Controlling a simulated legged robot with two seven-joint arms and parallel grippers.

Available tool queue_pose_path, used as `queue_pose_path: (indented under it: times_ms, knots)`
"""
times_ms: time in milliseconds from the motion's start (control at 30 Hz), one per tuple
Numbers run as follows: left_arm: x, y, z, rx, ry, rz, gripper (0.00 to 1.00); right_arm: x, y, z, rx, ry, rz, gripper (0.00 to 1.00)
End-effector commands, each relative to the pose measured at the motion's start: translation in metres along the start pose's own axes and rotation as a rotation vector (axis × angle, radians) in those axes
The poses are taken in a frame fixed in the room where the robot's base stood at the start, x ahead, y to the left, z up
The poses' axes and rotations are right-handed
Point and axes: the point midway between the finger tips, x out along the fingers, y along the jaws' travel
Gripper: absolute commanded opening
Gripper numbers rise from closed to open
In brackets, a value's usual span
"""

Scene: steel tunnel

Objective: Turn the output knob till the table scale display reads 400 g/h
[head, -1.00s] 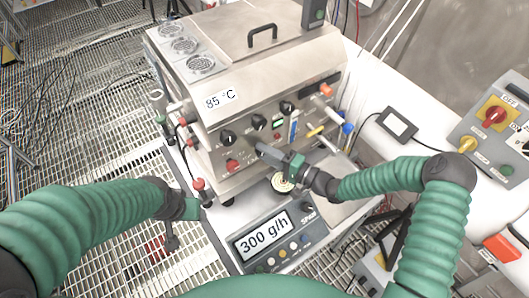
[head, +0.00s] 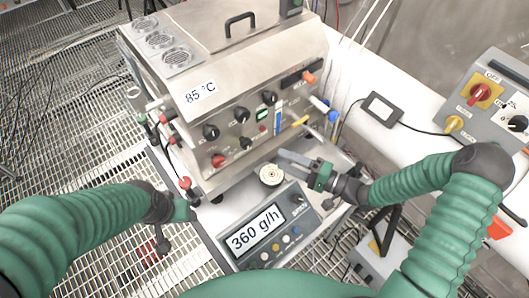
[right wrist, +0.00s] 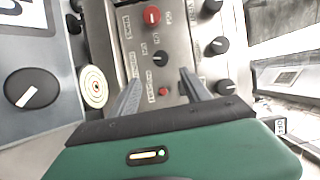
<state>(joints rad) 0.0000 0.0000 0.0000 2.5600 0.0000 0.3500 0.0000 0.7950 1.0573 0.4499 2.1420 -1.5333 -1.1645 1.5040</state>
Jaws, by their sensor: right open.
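The table scale (head: 222,238) stands in front of the steel machine (head: 190,125), and its display (head: 255,231) reads 360 g/h. The machine's front carries several black knobs, among them one at the lower middle (head: 246,143), which also shows in the right wrist view (right wrist: 160,58). I cannot read which is the output knob. My right gripper (head: 283,160) is open and empty, in front of the machine and apart from the knobs. In the right wrist view its fingers (right wrist: 158,80) point at the panel. My left gripper (head: 163,240) hangs left of the scale; its jaws are unclear.
A round cream disc (head: 270,175) sits behind the display. A black knob (head: 328,203) is at the scale's right end. A grey control box (head: 490,110) with a red switch stands at the right. Red-capped fittings (head: 185,183) are at the machine's left.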

Motion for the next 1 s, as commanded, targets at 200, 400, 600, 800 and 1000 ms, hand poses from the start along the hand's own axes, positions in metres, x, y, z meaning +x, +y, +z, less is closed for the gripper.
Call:
queue_pose_path:
  times_ms: [200,400,600,800,1000]
  knots:
    - [0.006,0.000,0.002,0.000,0.000,0.000,0.59,-0.042,0.002,-0.002,0.000,0.002,0.001,0.56]
    - [0.006,0.000,0.002,0.000,0.000,0.000,0.59,-0.049,0.001,-0.001,0.002,-0.001,0.001,0.56]
    - [0.006,0.000,0.001,0.000,0.000,0.000,0.59,-0.049,0.001,-0.001,0.001,-0.001,0.000,0.56]
    - [0.002,0.000,0.000,0.000,0.000,0.000,0.59,-0.046,-0.003,0.005,-0.029,0.013,-0.020,0.56]
    - [-0.020,0.000,-0.005,0.000,0.000,0.000,0.59,-0.031,-0.016,0.035,-0.271,0.157,-0.078,0.56]
